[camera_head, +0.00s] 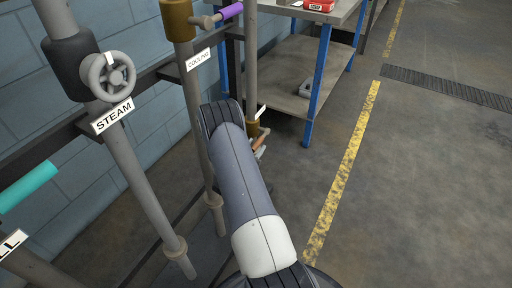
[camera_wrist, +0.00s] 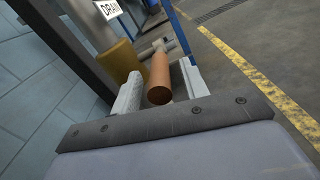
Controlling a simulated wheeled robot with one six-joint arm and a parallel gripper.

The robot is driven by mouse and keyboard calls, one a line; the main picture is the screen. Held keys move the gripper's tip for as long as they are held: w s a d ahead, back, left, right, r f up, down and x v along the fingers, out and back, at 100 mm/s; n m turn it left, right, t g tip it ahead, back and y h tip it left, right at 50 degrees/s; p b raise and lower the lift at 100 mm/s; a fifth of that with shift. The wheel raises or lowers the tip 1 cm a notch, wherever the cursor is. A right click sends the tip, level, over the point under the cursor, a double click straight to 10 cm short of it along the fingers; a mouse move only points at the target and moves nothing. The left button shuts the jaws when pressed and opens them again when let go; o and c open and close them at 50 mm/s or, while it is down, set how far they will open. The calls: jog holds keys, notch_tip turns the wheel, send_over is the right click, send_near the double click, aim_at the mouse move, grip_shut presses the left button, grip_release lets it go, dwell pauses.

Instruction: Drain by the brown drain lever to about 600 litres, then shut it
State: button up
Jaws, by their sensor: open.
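The brown drain lever (camera_wrist: 159,80) shows in the wrist view, its round end facing the camera. It joins a grey valve stem beside a brass-coloured valve body (camera_wrist: 119,60), under a DRAIN label (camera_wrist: 107,9). My gripper (camera_wrist: 160,70) is open, one pale finger on each side of the lever. A gap shows to the right of the lever; I cannot tell whether the left finger touches it. In the head view the lever (camera_head: 260,142) is small and partly behind my arm, which hides most of the gripper. No litre reading is visible.
A STEAM handwheel (camera_head: 109,76), a purple COOLING lever (camera_head: 230,12) and a teal lever (camera_head: 27,186) sit on pipes to the left. A blue-legged workbench (camera_head: 302,75) stands behind the drain pipe. The floor to the right is clear.

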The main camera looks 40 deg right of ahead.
jog(key=shift+w+d, duration=0.2)
jog(key=shift+d, duration=0.3)
jog(key=shift+c, duration=0.2)
grip_shut()
